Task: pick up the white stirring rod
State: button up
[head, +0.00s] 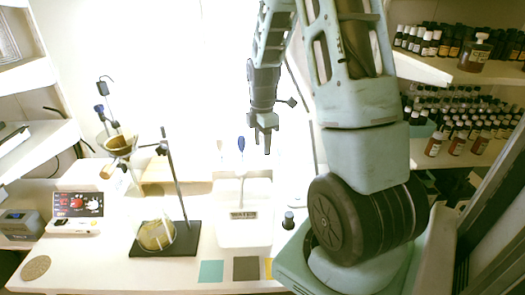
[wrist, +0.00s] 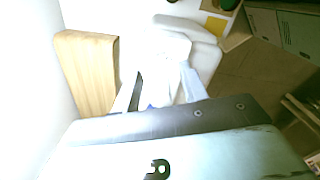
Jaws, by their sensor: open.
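My gripper (head: 266,148) hangs in mid-air above the back of the white bench, pointing down, its two fingers apart and empty. In the wrist view its fingers (wrist: 162,92) reach over a bright white device. I cannot surely make out the white stirring rod. A slim pale upright thing (head: 220,147) stands behind the white balance, left of a blue-topped one (head: 241,143); the pale one may be the rod. Both are left of my gripper in the head view and apart from it. Strong glare washes out their lower parts.
The white balance (head: 244,213) stands mid-bench. Left of it is a stand (head: 180,200) with a clamp, funnel and round flask (head: 156,235). A wooden board (wrist: 88,72) lies behind. Shelves of brown bottles (head: 455,130) are at right. Coloured squares (head: 211,271) lie at the front.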

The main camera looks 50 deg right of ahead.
jog(key=c, duration=0.9)
notch_tip(320, 180, up, 10)
jog(key=shift+f+b, duration=0.1)
jog(key=shift+b, duration=0.9)
